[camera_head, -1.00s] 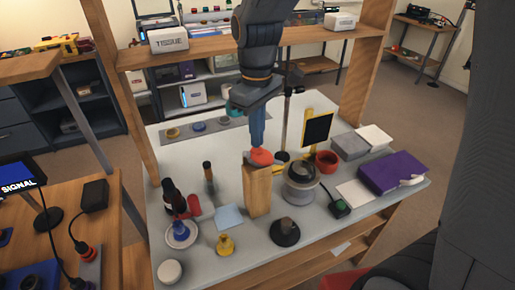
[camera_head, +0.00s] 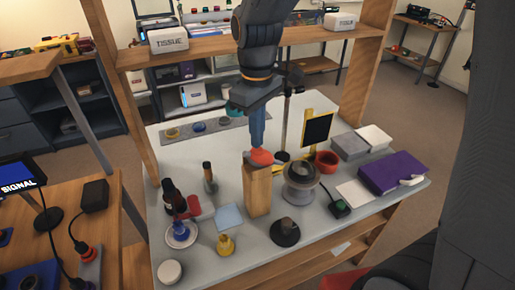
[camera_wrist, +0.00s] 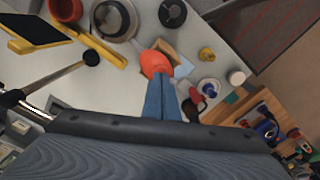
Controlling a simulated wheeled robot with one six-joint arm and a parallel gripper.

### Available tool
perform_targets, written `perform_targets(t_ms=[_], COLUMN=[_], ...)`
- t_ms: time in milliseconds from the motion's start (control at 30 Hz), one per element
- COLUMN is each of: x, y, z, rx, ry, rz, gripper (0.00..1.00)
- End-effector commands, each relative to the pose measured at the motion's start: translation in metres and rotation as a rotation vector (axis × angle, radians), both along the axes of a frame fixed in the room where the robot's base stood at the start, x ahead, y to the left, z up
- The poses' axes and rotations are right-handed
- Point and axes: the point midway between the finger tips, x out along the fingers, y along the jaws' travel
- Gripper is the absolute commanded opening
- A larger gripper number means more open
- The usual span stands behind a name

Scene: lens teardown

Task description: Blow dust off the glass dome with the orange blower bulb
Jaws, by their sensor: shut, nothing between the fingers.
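The orange blower bulb (camera_head: 261,158) lies on top of an upright wooden block (camera_head: 258,192) on the grey table. My gripper (camera_head: 258,146) is above the bulb with its blue fingers pointing down. The fingers are together, with nothing between them, and their tips are at or just over the bulb; I cannot tell if they touch it. In the wrist view the bulb (camera_wrist: 155,63) shows just beyond the fingertips (camera_wrist: 160,82). The glass dome (camera_head: 301,171) sits in a grey round holder right of the block; the holder also shows in the wrist view (camera_wrist: 113,18). I cannot make out dust.
A black panel on a yellow stand (camera_head: 316,128) and a red bowl (camera_head: 327,162) stand behind the dome. A black-based part (camera_head: 285,232) is in front. A dark bottle (camera_head: 173,197) and a blue cloth (camera_head: 229,216) are left. Wooden posts flank the table.

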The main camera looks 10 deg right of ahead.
Motion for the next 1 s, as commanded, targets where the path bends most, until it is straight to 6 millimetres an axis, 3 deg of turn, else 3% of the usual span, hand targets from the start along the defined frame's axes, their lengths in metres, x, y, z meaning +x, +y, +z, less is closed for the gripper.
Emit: perform_targets(t_ms=[467,1000], x=[0.0,0.0], y=[0.0,0.0], z=[-0.001,-0.019], rx=[0.0,-0.001], ry=[0.0,0.001], rz=[0.0,0.0], gripper=[0.0,0.0])
